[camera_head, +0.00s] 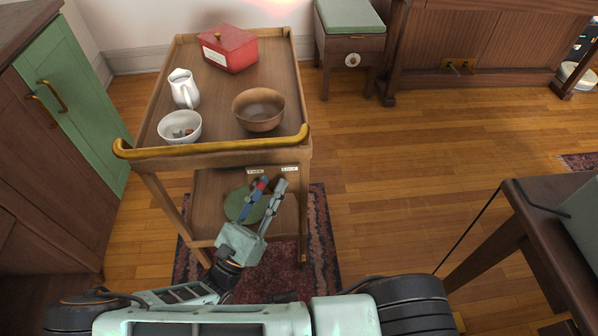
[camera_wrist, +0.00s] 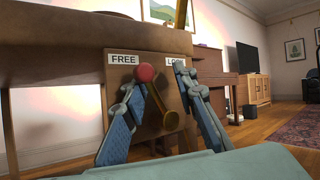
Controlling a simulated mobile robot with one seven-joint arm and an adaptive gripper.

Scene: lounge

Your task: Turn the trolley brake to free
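The trolley (camera_head: 228,151) stands ahead of me, with the brake panel (camera_wrist: 150,88) under its top shelf. The panel has a FREE label (camera_wrist: 123,59) at left and a LOCK label (camera_wrist: 174,58) at right, partly covered by my right finger. The brass brake lever (camera_wrist: 157,100) leans up and left, its red knob (camera_wrist: 146,73) just below the right end of FREE. The knob also shows in the head view (camera_head: 261,184). My gripper (camera_wrist: 155,78) is open, with its fingers on either side of the lever. The left finger is close to the knob; I cannot tell if they touch.
The trolley top holds a red box (camera_head: 229,49), a white jug (camera_head: 184,88), a white bowl (camera_head: 179,128) and a brown bowl (camera_head: 258,109). A green dish (camera_head: 238,205) sits on the lower shelf. A dark table (camera_head: 540,220) is at right. Floor between is clear.

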